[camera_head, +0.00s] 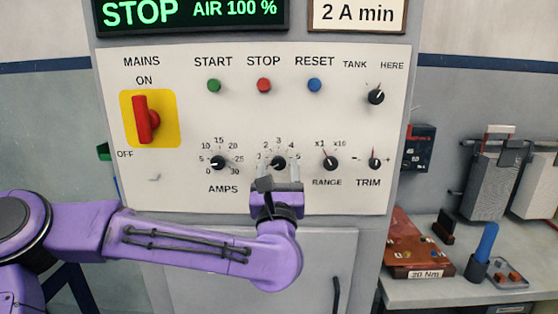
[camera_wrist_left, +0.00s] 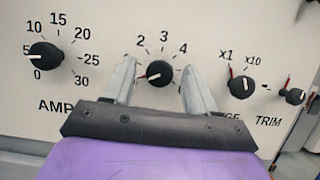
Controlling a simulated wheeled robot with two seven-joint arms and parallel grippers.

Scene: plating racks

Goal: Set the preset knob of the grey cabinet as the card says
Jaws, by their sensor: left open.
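The grey cabinet (camera_head: 402,120) carries a pale control panel. The preset knob (camera_head: 278,163) is a small black dial with a scale whose 2, 3 and 4 are readable; its name label is hidden behind my gripper. In the left wrist view the knob (camera_wrist_left: 159,74) has its white mark towards the left, low on the scale, with a red line beside it. My left gripper (camera_head: 278,184) is open, its two fingers on either side of this knob; I cannot tell whether they touch it. A card (camera_head: 357,14) reads "2 A min". My right gripper is not in view.
The AMPS knob (camera_head: 218,163) and the RANGE knob (camera_head: 330,163) flank the preset knob closely, with TRIM (camera_head: 375,163) further right. The red mains switch (camera_head: 146,120) is upper left. A display (camera_head: 190,12) reads "STOP AIR 100 %". A bench (camera_head: 440,291) stands right.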

